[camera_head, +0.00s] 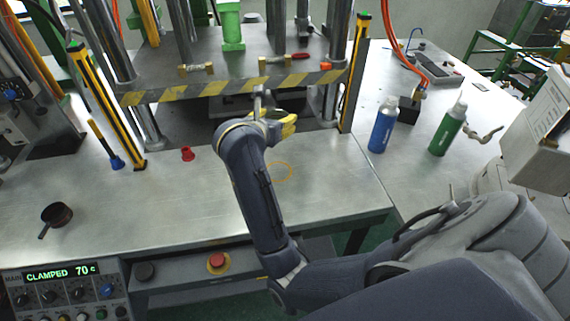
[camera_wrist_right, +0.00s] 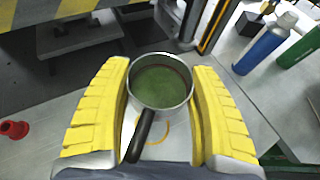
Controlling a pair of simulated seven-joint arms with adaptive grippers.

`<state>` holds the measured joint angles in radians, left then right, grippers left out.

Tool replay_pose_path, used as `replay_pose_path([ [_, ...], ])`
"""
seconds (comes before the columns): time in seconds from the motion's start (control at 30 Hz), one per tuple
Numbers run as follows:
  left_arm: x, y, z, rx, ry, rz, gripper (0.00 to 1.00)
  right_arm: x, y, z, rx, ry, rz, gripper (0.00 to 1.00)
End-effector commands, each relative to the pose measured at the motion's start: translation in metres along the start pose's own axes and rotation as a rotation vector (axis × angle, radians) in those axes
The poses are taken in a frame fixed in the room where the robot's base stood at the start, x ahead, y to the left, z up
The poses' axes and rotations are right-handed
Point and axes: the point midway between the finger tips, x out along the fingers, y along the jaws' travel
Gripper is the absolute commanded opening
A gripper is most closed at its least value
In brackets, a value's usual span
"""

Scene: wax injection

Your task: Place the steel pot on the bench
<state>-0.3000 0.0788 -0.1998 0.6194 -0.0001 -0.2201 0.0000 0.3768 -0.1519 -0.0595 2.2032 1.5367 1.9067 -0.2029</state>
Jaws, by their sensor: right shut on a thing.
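The steel pot (camera_wrist_right: 160,82) shows in the right wrist view, with a dark handle and green contents. My right gripper (camera_wrist_right: 160,95) has its yellow fingers on either side of the pot and is shut on it. In the head view this gripper (camera_head: 286,124) is over the bench (camera_head: 340,185), in front of the press, and my arm and hand hide most or all of the pot. A thin orange ring marking (camera_head: 283,171) lies on the bench below and nearer than the gripper. My left gripper is not in view.
The press with a yellow-black striped edge (camera_head: 235,85) stands behind, between striped posts. Blue (camera_head: 383,125) and green (camera_head: 447,130) bottles stand at right. The bench around the ring is clear.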

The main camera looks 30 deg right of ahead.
Motion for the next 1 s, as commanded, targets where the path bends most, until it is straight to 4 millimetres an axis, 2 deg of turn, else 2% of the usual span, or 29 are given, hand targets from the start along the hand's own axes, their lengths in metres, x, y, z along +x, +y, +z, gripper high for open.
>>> replay_pose_path([
  [0.3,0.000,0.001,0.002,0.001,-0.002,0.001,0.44,0.028,-0.002,-0.067,-0.008,0.000,-0.002,0.26],
  [0.5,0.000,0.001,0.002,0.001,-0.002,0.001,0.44,0.043,-0.001,-0.103,-0.006,0.001,-0.001,0.26],
  [0.63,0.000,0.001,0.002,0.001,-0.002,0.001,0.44,0.049,-0.001,-0.117,-0.004,0.000,0.000,0.26],
  [0.87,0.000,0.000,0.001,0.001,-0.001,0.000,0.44,0.053,0.000,-0.128,-0.001,0.000,0.001,0.26],
  [1.0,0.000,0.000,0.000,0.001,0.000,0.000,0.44,0.059,-0.001,-0.141,-0.003,0.001,-0.001,0.26],
])
